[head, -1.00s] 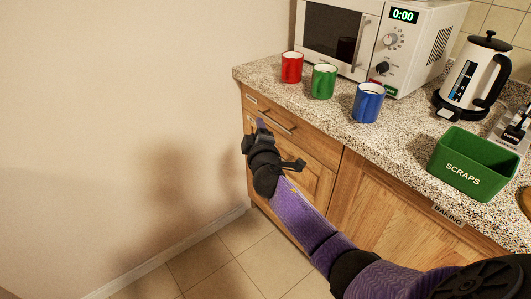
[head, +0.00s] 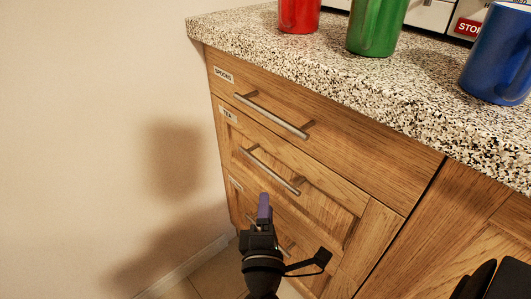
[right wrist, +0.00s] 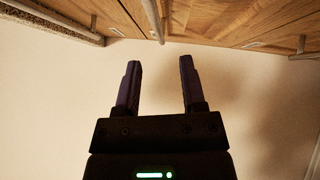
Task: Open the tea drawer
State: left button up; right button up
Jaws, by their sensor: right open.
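The tea drawer (head: 325,195) is the wooden front with the TEA label (head: 227,114), second from the top, and it looks shut. Its metal bar handle (head: 270,170) is bare. My right gripper (head: 264,203) is just below this handle in the head view, pointing toward the drawers, with nothing held. In the right wrist view the two fingers (right wrist: 158,82) are spread apart and empty. A handle bar (right wrist: 156,20) lies beyond the fingertips, between them in the picture and not touching.
The SPOONS drawer (head: 290,105) is above, and a lower drawer with a handle is partly hidden behind my right gripper. The speckled countertop (head: 330,75) overhangs the drawers and carries red, green and blue mugs. A bare wall (head: 90,130) stands close on the left.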

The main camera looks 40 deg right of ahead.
aim_at(267, 168)
jog(key=x, duration=0.9)
jog(key=shift+r+b, duration=0.2)
jog(key=shift+b, duration=0.15)
grip_shut()
dwell(0.4)
dwell(0.5)
